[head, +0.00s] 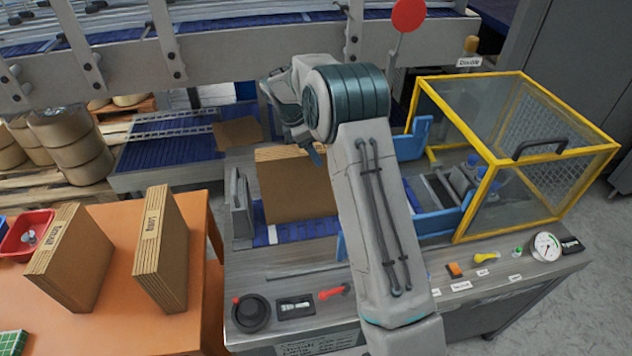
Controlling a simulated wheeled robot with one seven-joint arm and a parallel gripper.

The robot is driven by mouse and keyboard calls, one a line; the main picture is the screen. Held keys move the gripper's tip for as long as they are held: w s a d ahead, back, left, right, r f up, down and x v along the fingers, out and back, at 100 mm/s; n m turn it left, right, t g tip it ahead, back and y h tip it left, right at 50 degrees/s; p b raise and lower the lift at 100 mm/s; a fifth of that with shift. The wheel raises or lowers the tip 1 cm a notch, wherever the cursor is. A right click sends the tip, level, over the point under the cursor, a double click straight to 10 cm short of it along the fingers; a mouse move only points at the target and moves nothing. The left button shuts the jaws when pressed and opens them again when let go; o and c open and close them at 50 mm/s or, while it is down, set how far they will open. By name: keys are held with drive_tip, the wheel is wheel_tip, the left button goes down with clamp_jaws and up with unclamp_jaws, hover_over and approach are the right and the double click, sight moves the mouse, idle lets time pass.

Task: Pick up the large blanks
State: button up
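Two bundles of brown cardboard blanks stand on the orange table at the lower left. The right bundle (168,250), whose label seems to read "Large", leans slightly. The left bundle (80,262) has a label too small to read surely. Another brown cardboard piece (290,190) stands upright in the machine bay, just below and behind my gripper (314,153). My arm reaches over the machine, and my gripper is well right of the table bundles. My wrist hides most of the gripper, so its opening and any contact with the cardboard cannot be told.
The orange table (120,325) also holds a red bin (24,236). The machine's front ledge carries a black knob (251,312), a red handle (334,292) and a gauge (546,246). A yellow-framed guard (520,150) stands at right. Tape rolls (75,145) sit behind the table.

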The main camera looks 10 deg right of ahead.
drive_tip(key=shift+p+x, duration=0.45)
drive_tip(key=shift+x, duration=1.5)
drive_tip(key=shift+s, duration=0.1)
clamp_jaws()
drive_tip(key=shift+r, duration=0.1)
